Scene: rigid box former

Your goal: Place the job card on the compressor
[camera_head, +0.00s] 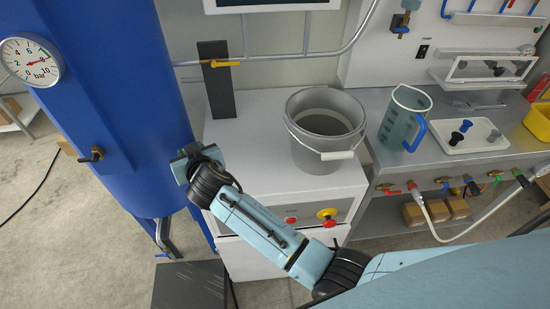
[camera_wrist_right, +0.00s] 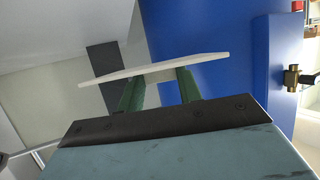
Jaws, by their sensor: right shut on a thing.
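My right gripper (camera_head: 187,160) is shut on the job card (camera_wrist_right: 155,69), a thin pale flat piece seen nearly edge-on across the green fingers (camera_wrist_right: 159,88) in the right wrist view. In the head view the card is hard to make out at the gripper. The white cabinet (camera_head: 250,170), with a red and yellow stop button on its front, may be the compressor; no label shows. My right gripper is at its left edge, between it and the blue tank (camera_head: 125,80). My left gripper is not in view.
A grey bucket (camera_head: 318,163) stands on the right of the cabinet top; the left part is clear. A dark upright plate (camera_head: 216,85) and yellow-handled pipe valve are at the back. A steel bench (camera_head: 385,150) with a jug (camera_head: 402,118) and tray (camera_head: 465,141) is right.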

